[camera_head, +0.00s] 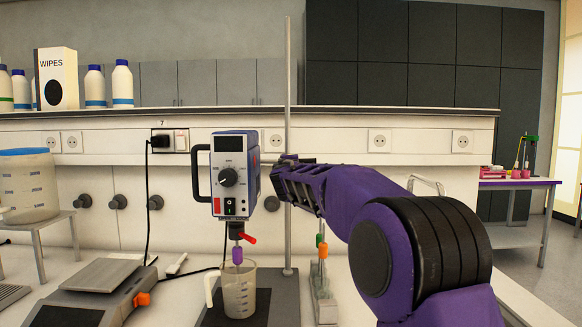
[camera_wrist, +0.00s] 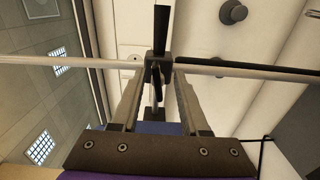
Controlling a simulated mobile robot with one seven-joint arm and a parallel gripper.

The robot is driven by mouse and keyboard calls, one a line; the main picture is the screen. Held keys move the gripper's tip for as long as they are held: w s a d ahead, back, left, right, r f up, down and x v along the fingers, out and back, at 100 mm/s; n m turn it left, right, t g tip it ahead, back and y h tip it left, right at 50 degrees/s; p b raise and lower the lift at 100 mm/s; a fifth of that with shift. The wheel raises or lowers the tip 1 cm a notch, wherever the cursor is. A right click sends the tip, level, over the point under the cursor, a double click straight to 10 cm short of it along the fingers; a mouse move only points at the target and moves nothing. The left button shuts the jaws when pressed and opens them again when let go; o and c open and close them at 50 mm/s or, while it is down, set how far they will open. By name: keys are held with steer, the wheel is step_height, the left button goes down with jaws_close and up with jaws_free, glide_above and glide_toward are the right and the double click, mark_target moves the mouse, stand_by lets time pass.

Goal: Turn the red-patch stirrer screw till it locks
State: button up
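The stirrer (camera_head: 230,175) has a blue-and-grey housing, a black knob and a red patch (camera_head: 217,206) low on its front. It stands in front of the upright pole (camera_head: 288,80). My gripper (camera_head: 280,178) is beside the pole, to the right of the stirrer. In the wrist view, a dark clamp (camera_wrist: 158,66) sits on the pole (camera_wrist: 230,67), which crosses the picture. A dark screw part shows between my fingers (camera_wrist: 158,82). The fingers look apart, one on each side of it; contact cannot be made out. In the head view my gripper hides the screw.
A beaker (camera_head: 239,292) stands below the stirrer, around its shaft, with a red piece (camera_head: 248,238) above it. A balance (camera_head: 95,285) is at the left, a tub (camera_head: 27,190) behind it. A small rack (camera_head: 324,295) stands right of the pole.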

steer(key=shift+d, duration=0.15)
steer(key=s, duration=1.7)
steer(key=shift+s, duration=0.2)
steer(key=shift+o, duration=0.2)
